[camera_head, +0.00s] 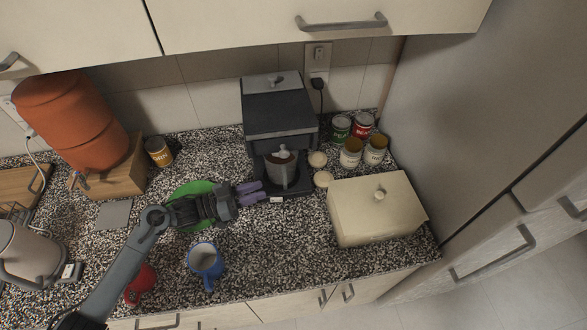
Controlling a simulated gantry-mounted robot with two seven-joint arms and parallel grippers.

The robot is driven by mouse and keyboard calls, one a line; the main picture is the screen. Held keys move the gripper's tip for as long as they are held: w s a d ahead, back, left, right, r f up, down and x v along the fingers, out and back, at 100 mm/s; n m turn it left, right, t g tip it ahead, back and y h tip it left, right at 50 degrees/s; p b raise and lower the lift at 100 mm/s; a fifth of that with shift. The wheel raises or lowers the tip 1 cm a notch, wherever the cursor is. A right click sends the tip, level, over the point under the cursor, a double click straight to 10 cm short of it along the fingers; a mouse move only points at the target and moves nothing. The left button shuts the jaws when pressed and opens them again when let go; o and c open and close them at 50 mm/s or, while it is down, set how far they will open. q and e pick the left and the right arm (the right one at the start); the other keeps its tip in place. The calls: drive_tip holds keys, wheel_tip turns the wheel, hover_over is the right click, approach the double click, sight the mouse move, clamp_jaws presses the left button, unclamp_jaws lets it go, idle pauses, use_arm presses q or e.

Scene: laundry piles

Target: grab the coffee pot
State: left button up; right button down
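The coffee pot (281,172) sits in the dark coffee machine (279,115) at the back middle of the counter. The pot looks grey with a brown top and a light knob or handle part facing forward. My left gripper (254,194) has purple fingertips and is just left of and in front of the pot, over the counter. Its two fingers look slightly apart with nothing between them. I cannot tell whether a fingertip touches the machine's base. My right gripper is not in view.
A green plate (190,190) lies under my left wrist. A blue mug (206,262) and a red mug (141,285) stand in front. Several cans (350,153) and a cream box (377,208) stand right of the machine. An orange dispenser (70,122) and a kettle (30,255) are left.

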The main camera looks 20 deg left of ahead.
sight(282, 168)
use_arm(q)
drive_tip(key=f+x, duration=0.1)
drive_tip(key=x, duration=1)
drive_tip(key=shift+w+f, duration=0.2)
drive_tip(key=shift+f, duration=0.05)
clamp_jaws()
idle(1.2)
drive_tip(key=shift+r, duration=0.15)
